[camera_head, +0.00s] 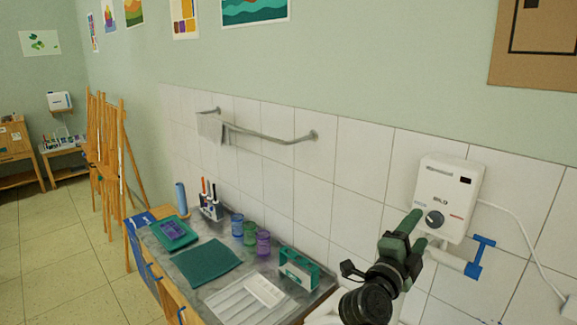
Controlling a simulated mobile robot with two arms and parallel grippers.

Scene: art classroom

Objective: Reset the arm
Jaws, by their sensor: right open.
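My right arm comes up from the lower edge of the picture. Its gripper (419,228) has dark green fingers that stand apart, with nothing seen between them. The fingertips are in front of the lower left part of a white wall-mounted heater box (449,188), just left of its round black dial (434,219). I cannot tell whether they touch the box. My left gripper is not in view.
A blue lever (481,256) on a pale pipe is right of the gripper. A counter (188,261) at lower left holds a green mat (208,263), a white tray (235,302), cups (263,244) and a green-white holder (298,268). Easels (104,150) and open floor (60,255) lie further left.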

